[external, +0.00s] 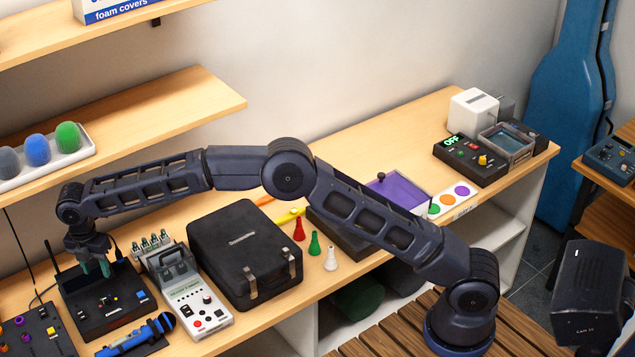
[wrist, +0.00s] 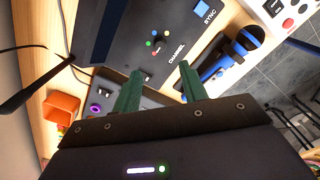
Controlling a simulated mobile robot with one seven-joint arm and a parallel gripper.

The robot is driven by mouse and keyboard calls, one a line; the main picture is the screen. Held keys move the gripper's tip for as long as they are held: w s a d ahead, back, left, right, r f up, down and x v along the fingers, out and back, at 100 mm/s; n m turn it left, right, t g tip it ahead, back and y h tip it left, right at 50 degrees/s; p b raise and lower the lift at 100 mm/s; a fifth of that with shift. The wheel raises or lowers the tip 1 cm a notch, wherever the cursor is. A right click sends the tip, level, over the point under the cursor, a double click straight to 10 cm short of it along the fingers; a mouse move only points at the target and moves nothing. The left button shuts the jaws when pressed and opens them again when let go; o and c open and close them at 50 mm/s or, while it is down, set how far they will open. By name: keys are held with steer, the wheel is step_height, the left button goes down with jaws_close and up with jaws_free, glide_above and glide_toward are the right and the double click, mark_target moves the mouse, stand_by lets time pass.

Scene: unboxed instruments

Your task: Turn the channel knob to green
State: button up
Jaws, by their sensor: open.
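The channel knob (wrist: 158,48) is a small dark knob on a black box (wrist: 125,25), beside the printed word CHANNEL. Small coloured dots surround it; a green dot (wrist: 148,43) and a blue dot are among them. I cannot tell which dot the knob points at. In the external view the black box (external: 128,318) with antennas stands on the bench at the lower left. My gripper (external: 95,268) points down over this box. In the wrist view its green fingers (wrist: 160,72) are open and empty, apart from the knob, which lies just beyond the gap between the tips.
A blue microphone (wrist: 240,50) lies beside the box. A grey-white instrument (external: 195,300) and a black case (external: 245,255) stand to its right. Another knobbed panel (external: 30,335) is to its left. A shelf with coloured foam covers (external: 38,150) hangs above; the antennas rise near my gripper.

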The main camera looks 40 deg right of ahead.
mark_target(106, 298)
step_height(106, 298, down, 11)
steer(key=shift+r, duration=0.2)
stand_by(0.3)
jaws_close()
steer(key=shift+m, duration=0.4)
steer(key=m, duration=1)
steer(key=shift+m, duration=0.4)
stand_by(0.4)
